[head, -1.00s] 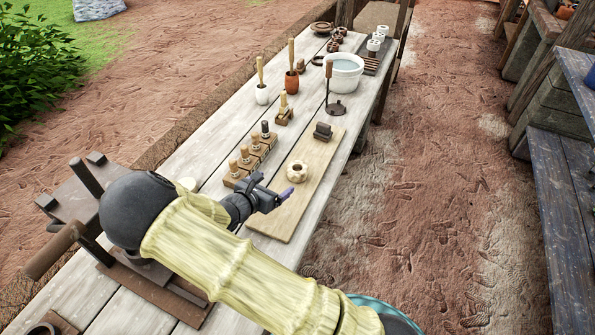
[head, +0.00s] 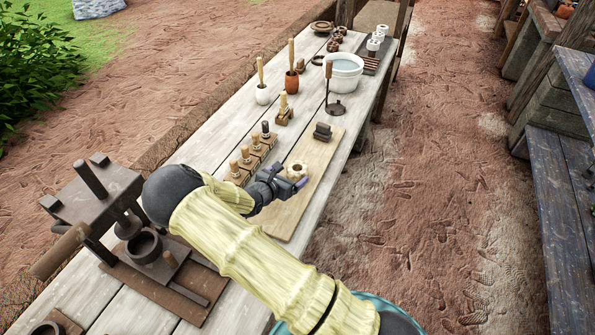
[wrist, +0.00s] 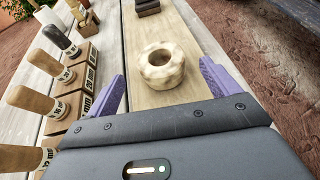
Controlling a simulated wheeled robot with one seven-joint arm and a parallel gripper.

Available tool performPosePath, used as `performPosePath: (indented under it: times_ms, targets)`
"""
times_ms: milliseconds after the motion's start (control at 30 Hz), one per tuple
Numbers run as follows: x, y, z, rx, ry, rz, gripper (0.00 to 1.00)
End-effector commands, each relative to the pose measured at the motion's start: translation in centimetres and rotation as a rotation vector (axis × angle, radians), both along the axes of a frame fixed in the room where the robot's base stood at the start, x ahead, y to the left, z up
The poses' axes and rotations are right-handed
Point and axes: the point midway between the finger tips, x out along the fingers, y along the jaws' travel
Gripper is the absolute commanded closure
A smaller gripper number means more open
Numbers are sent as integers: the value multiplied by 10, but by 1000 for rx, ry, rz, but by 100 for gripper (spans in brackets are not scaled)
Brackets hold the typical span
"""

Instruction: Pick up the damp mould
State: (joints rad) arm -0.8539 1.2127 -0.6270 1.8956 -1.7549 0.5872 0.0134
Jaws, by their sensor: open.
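A cream, ring-shaped piece with a hole in its middle (head: 297,169) lies on the pale wooden board (head: 288,215). I cannot tell for sure that it is the damp mould. In the wrist view the ring (wrist: 168,68) is ahead of my gripper, between the lines of its two purple fingers. My gripper (wrist: 162,72) is open and empty, with the ring just beyond the fingertips. In the head view my gripper (head: 296,184) is at the near side of the ring and partly hides it.
A row of wooden-handled stamps (head: 246,155) stands close to the left of my gripper. A dark block (head: 322,131) lies at the far end of the board. A press (head: 110,200) stands near left. A white basin (head: 345,75) and pots are farther back.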

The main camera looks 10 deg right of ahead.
Motion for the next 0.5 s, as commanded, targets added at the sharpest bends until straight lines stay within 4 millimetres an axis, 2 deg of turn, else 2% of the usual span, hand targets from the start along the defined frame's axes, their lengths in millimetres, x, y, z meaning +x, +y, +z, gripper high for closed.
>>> performPosePath:
  times_ms: [233, 500]
  targets:
    - [22, -23, -14, -2, 0, -1, 12]
    - [25, -25, -17, 0, 0, 0, 12]
